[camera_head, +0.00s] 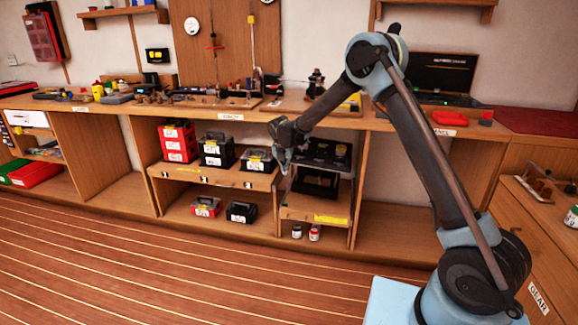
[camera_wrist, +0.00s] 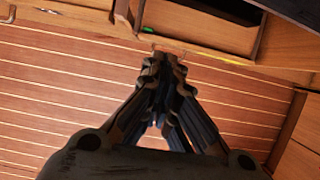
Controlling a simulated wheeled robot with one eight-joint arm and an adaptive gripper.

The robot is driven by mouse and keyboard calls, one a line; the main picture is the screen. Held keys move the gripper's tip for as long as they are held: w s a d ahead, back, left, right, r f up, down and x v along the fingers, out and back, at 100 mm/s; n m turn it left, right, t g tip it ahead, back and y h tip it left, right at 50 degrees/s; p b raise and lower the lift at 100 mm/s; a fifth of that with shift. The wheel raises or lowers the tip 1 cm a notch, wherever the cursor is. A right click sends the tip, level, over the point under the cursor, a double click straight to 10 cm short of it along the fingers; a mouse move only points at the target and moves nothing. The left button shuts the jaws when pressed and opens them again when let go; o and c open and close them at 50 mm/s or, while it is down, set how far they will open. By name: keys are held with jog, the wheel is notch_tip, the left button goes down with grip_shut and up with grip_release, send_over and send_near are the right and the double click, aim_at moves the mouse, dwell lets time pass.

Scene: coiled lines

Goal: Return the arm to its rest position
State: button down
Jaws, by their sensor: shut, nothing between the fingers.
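My arm (camera_head: 425,150) rises from its base at the lower right of the head view, bends at a high elbow and slopes down to the left. My gripper (camera_head: 283,165) hangs at its end, in front of the shelf unit below the workbench. In the wrist view my gripper (camera_wrist: 162,58) has its fingertips together and nothing shows between them. Striped wooden floor lies behind the fingers in that view, with a shelf edge above them. I cannot tell the exact gap between the gripper and the shelf.
The workbench (camera_head: 300,104) runs along the wall with tools on it. Below, the shelves hold red boxes (camera_head: 178,143), black cases (camera_head: 217,150) and a dark open bin (camera_head: 318,170). A drawer cabinet (camera_head: 535,240) stands at the right. The floor (camera_head: 150,270) is clear.

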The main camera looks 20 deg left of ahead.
jog(key=d+r+m, duration=0.4)
jog(key=d+r, duration=0.2)
jog(key=d, duration=0.5)
jog(key=d+r+m, duration=0.4)
jog(key=d+r, duration=0.3)
jog(key=d, duration=0.3)
jog(key=s+d+r+m, duration=0.2)
jog(key=s+d+m, duration=0.1)
jog(key=d, duration=0.5)
jog(key=s+d+r+m+g, duration=0.1)
jog(key=s+d+r+m, duration=0.2)
jog(key=d, duration=0.4)
jog(key=s+d+r+m, duration=0.2)
jog(key=d+m, duration=0.2)
jog(key=d, duration=0.4)
jog(key=s+d+m, duration=0.9)
jog(key=s+d, duration=0.3)
jog(key=d, duration=0.2)
jog(key=s+d+f+m, duration=0.4)
jog(key=s+m, duration=0.1)
jog(key=s, duration=0.3)
jog(key=s+d+f+m+g, duration=0.1)
jog(key=s+d+f+m, duration=0.3)
jog(key=s, duration=0.3)
jog(key=shift+s+f+m+h, duration=0.35)
jog(key=shift+f+m, duration=0.3)
jog(key=shift+m, duration=0.15)
